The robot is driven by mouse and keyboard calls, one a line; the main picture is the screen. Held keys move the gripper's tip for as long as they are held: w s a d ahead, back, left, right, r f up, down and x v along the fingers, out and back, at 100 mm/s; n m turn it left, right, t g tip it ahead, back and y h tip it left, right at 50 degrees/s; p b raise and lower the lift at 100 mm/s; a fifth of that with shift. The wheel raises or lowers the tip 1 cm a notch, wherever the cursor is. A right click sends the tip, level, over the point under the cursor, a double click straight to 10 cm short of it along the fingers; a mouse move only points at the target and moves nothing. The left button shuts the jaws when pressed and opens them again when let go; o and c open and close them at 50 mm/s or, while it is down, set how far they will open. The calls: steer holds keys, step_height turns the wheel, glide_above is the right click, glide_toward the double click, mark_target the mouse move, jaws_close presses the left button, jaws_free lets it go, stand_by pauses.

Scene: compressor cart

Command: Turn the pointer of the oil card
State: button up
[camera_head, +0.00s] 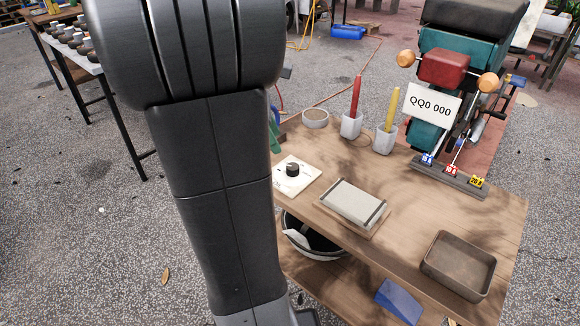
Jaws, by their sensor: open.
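The oil card looks to be the white square card (305,185) lying on the left part of the wooden cart top. A black round knob (292,169), likely its pointer, stands near the middle of the card. Which way it points is too small to tell. The left edge of the card lies close to my arm in the picture, and part may be hidden behind it. My large dark arm fills the left middle of the view. My gripper is not visible.
On the cart top (480,215) are a grey stone block (352,201), a brown tray (458,266), a round bowl (315,117), and red (355,97) and yellow (391,110) sticks in holders. A rail (447,179) holds small tagged items. A dark bucket (312,243) sits below.

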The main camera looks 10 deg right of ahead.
mark_target(293, 166)
steer(key=b+x, duration=0.1)
steer(key=x, duration=0.5)
steer(key=b+x, duration=0.1)
steer(key=x, duration=0.3)
steer(key=shift+w+d+b, duration=0.25)
steer(key=shift+w+b, duration=0.1)
steer(key=shift+w, duration=0.05)
steer(key=c, duration=1)
